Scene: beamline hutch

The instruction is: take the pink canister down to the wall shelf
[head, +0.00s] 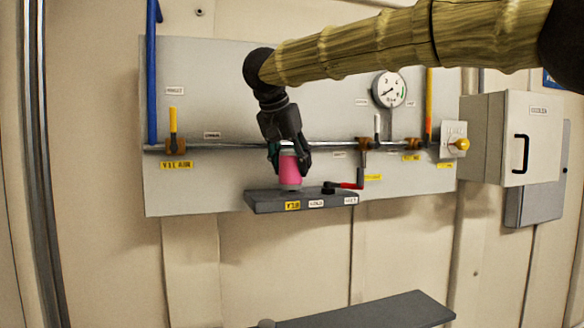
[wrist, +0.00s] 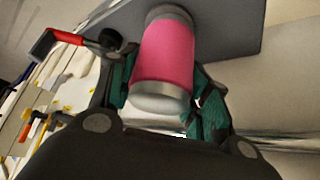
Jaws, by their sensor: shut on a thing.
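The pink canister (head: 290,169) has a pink body with pale metal ends. It stands upright at the wall shelf (head: 268,203), a grey ledge on the wall panel with labels on its front edge. The canister's lower end appears to be at the shelf top; I cannot tell for certain whether it touches. My gripper (head: 288,160) comes from above and is shut on the canister. In the wrist view the canister (wrist: 164,62) sits between the green-padded fingers (wrist: 162,90), with the grey shelf surface (wrist: 232,30) beyond its far end.
A red-handled valve (head: 348,185) sits at the shelf's right end, close to the canister. A pipe (head: 230,146) with several valves runs behind my gripper. A pressure gauge (head: 389,89) and a grey cabinet (head: 485,140) are to the right. A lower dark surface (head: 375,312) lies below.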

